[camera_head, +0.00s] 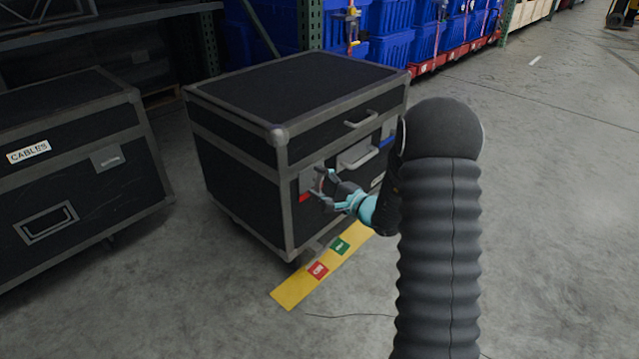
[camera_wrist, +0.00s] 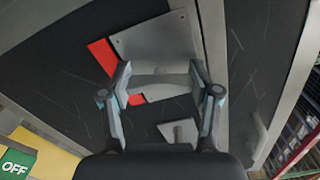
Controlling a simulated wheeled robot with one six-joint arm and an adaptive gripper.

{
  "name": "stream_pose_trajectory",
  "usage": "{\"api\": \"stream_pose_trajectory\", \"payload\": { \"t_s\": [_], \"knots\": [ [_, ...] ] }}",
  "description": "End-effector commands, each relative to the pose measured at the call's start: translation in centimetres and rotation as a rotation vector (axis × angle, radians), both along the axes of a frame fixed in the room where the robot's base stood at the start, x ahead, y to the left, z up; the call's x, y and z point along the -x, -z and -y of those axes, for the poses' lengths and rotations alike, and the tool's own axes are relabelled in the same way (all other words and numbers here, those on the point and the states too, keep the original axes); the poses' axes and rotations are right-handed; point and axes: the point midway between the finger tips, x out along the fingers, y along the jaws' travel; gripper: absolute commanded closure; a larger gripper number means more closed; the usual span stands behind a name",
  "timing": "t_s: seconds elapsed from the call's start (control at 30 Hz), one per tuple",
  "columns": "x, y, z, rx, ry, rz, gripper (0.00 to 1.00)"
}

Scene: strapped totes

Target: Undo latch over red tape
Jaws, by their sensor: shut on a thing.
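A black flight case (camera_head: 237,158) with grey metal edges stands in the middle of the head view. On its front, near the left corner, a grey metal latch (camera_head: 307,178) sits over red tape (camera_head: 304,198). In the wrist view, the latch plate (camera_wrist: 155,38) and the red tape (camera_wrist: 102,55) show close up. My gripper (camera_head: 324,184) is at this latch. In the wrist view, my gripper (camera_wrist: 160,82) has its fingers on either side of the latch's lower part, closed on it. The fingers partly hide the tape.
Another latch with blue tape (camera_head: 387,140) is farther right on the front. A handle (camera_head: 357,155) lies between. A yellow floor strip (camera_head: 292,290) bears red and green labels. A cables case (camera_head: 62,190) stands left. The floor at right is clear.

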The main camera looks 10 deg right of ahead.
Motion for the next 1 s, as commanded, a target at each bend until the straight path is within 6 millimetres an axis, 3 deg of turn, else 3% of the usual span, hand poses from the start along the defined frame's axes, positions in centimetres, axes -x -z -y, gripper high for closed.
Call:
{"api": "stream_pose_trajectory", "payload": {
  "t_s": [0.4,1.0],
  "knots": [
    [0.05,0.10,-0.12,0.209,-0.003,0.153,0.73],
    [0.07,0.15,-0.14,0.264,-0.003,0.191,0.73]
  ]
}}
